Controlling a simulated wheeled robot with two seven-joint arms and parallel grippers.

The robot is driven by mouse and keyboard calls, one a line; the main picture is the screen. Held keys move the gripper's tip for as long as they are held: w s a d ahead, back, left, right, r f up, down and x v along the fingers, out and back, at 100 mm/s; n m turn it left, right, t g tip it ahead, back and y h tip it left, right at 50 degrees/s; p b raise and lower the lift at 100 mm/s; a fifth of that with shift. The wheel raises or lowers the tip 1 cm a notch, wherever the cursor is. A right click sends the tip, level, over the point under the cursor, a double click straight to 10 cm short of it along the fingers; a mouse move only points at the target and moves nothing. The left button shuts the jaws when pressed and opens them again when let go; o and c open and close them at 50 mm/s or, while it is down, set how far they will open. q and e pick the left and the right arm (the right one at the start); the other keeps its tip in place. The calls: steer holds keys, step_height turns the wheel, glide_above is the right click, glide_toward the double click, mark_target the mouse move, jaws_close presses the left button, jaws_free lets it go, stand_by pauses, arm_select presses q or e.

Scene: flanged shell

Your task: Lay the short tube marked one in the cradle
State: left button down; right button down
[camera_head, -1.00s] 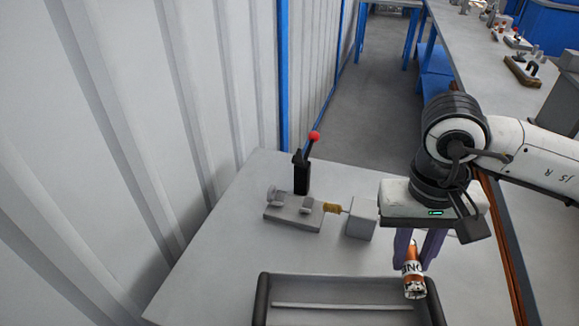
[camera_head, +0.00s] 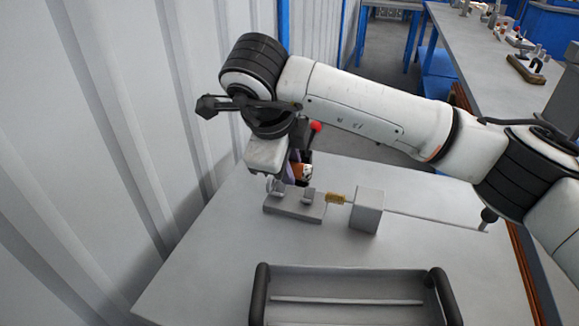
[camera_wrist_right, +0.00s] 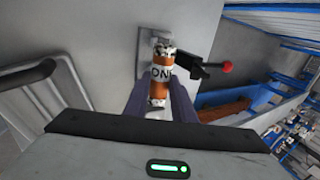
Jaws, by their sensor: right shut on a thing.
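The short tube, orange with a white band lettered "ONE", shows in the right wrist view (camera_wrist_right: 161,75) between the fingers of my right gripper (camera_wrist_right: 160,100). The gripper is shut on it. In the head view a piece of the tube (camera_head: 303,172) shows behind the cradle. My right gripper (camera_head: 296,168) is mostly hidden by its wrist there. The cradle is a grey block with small upright rests (camera_head: 292,208). The tube is above and behind it, and I cannot tell the gap. My left gripper is out of view.
A lever with a red knob (camera_head: 315,127) stands just behind the cradle, close to my right gripper. A brass plunger (camera_head: 337,198) and a grey block (camera_head: 367,211) stand to the right. A dark-handled tray (camera_head: 350,285) lies in front. A corrugated wall (camera_head: 120,130) rises at left.

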stand_by(0.3)
